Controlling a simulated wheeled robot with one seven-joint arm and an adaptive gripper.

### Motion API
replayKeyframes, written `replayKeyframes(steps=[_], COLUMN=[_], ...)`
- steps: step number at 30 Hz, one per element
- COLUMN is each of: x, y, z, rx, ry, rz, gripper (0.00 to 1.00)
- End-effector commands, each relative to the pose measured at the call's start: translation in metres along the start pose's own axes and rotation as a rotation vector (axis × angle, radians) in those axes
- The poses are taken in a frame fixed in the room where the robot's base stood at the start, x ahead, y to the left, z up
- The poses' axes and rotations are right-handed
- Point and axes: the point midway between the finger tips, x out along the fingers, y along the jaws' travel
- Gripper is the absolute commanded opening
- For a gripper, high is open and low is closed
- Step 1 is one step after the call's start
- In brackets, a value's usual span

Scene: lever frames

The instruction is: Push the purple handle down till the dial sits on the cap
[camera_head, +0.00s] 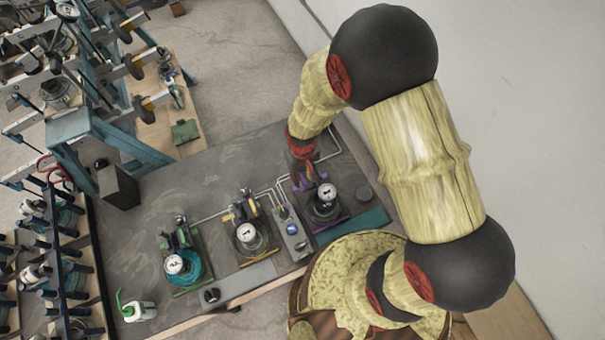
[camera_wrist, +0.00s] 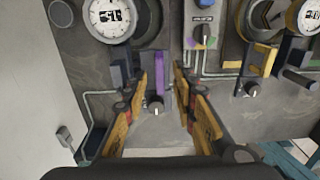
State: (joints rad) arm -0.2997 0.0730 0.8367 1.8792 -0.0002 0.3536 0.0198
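The purple handle (camera_wrist: 158,62) shows in the wrist view as a short upright bar between my fingertips, a little beyond them. My gripper (camera_wrist: 160,78) is open, with an orange finger on each side of the handle and a gap around it. In the head view my gripper (camera_head: 302,167) hangs over the back of the right-hand lever frame and hides most of the handle. The white dial (camera_head: 326,192) of that frame sits just right of my gripper; it also shows in the wrist view (camera_wrist: 109,18). The cap under the dial cannot be made out clearly.
A yellow-handled frame (camera_head: 248,235) and a green-handled frame (camera_head: 177,262) stand to the left. A switch box (camera_head: 291,233) sits close beside the purple frame. Thin pipes run behind. A black box (camera_head: 119,187) and a green-and-white bottle (camera_head: 137,311) stand farther left.

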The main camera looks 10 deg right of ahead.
Motion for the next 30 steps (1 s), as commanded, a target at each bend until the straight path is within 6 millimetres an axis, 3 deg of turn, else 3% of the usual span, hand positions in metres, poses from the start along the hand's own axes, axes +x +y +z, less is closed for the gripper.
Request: replayKeyframes(steps=[8, 22, 30], x=[0.0016, 0.0013, 0.0013], y=[0.0, 0.0, 0.0], z=[-0.0003, -0.0003, -0.0004], rx=[0.0, 0.0, 0.0], ry=[0.001, 0.001, 0.001], rz=[0.0, 0.0, 0.0], gripper=[0.27, 0.01, 0.0])
